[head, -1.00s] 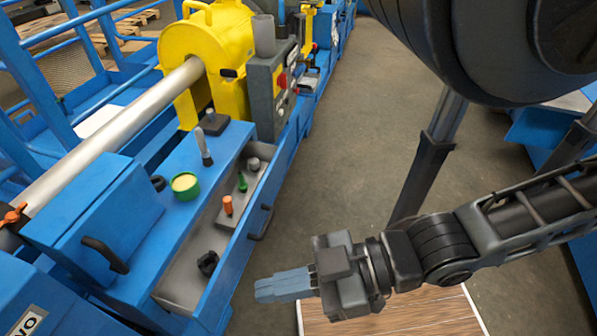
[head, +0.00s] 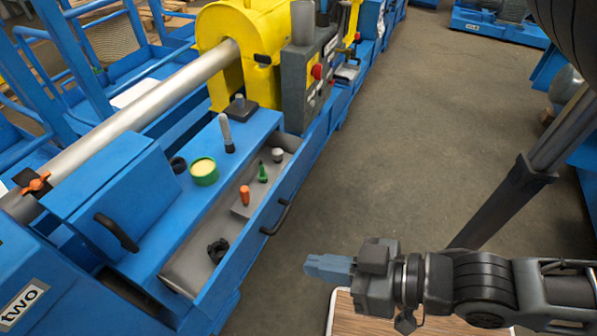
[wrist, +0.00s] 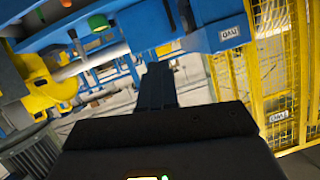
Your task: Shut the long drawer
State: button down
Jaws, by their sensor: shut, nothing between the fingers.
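The long drawer (head: 252,238) is a blue-fronted, grey-lined tray standing open along the front of the blue machine. It has a dark handle (head: 275,218) on its front face. Inside lie an orange-topped item (head: 244,194), a green pointed item (head: 262,173), a grey knob (head: 277,155) and a black clamp-like part (head: 217,250). My gripper (head: 308,266) is in front of the drawer, to the right of it in the head view, apart from it. Its blue-grey fingers are together and empty. In the wrist view the gripper (wrist: 157,70) shows dark.
A green tin (head: 204,171) and a grey-handled tool (head: 227,133) stand on the machine's blue top. A blue box with a black handle (head: 116,232) is to the left. A wooden-topped surface (head: 390,326) is below my arm. Floor to the right is open.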

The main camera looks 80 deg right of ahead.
jog(key=w+d+f+m+g+h, duration=0.35)
jog(key=d+f+m+g, duration=0.25)
jog(key=d+f+m, duration=1.45)
jog(key=d+f+m+y, duration=0.2)
jog(key=d+m, duration=0.6)
jog(key=m+t+b, duration=0.1)
jog(key=m+t, duration=0.1)
jog(key=m, duration=0.5)
send_near(288, 174)
notch_tip(288, 174, down, 3)
jog(key=w, duration=0.2)
jog(key=w+d+y, duration=0.1)
jog(key=shift+w+d+f+n, duration=0.1)
jog(key=shift+f+n, duration=0.15)
jog(key=shift+f, duration=0.1)
jog(key=shift+w+d, duration=0.1)
jog(key=shift+w, duration=0.5)
jog(key=shift+w, duration=0.1)
